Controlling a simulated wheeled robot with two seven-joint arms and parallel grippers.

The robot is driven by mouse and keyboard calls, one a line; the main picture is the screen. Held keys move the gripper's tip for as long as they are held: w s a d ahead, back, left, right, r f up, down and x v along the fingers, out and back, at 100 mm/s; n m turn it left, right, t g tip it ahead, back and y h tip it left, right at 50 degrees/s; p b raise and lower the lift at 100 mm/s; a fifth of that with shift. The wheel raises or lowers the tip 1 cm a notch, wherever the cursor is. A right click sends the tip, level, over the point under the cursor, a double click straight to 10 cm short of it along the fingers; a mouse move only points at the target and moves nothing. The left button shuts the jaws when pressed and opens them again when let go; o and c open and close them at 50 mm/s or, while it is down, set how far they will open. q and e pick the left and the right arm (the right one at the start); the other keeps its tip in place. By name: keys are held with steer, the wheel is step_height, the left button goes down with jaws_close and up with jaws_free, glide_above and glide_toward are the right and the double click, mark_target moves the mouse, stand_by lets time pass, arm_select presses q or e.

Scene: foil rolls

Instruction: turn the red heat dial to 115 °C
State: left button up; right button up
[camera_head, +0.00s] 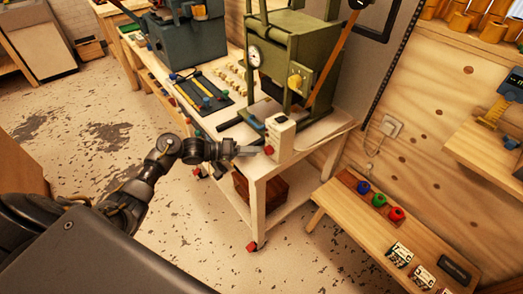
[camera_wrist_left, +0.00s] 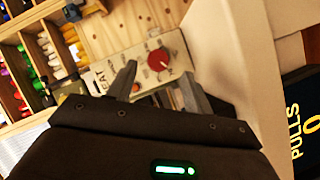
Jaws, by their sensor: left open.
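The red heat dial (camera_wrist_left: 158,60) is a round knob with a pale pointer mark, on a pale control box (camera_wrist_left: 136,68) whose label is partly hidden. In the head view the white box (camera_head: 281,130) stands at the table's front corner, with the red dial (camera_head: 269,150) low on its face. My left gripper (camera_head: 254,150) is open in front of the box. In the left wrist view its fingers (camera_wrist_left: 159,72) are spread, with the dial showing between their tips. I cannot tell whether they touch it. The dial's setting is too small to read. My right gripper is out of view.
A green press (camera_head: 280,55) with a gauge stands on the table behind the box. A black tool mat (camera_head: 203,93) lies to its left. A low wooden bench (camera_head: 345,210) with coloured knobs stands at the right. The floor in front of the table is clear.

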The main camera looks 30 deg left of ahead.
mark_target(266, 152)
arm_select(q)
steer(key=x, duration=0.2)
steer(key=shift+w+d, duration=0.1)
steer(key=shift+d, duration=0.2)
steer(key=shift+w+d+f, duration=0.15)
steer(key=shift+w+d, duration=0.2)
steer(key=shift+d, duration=0.05)
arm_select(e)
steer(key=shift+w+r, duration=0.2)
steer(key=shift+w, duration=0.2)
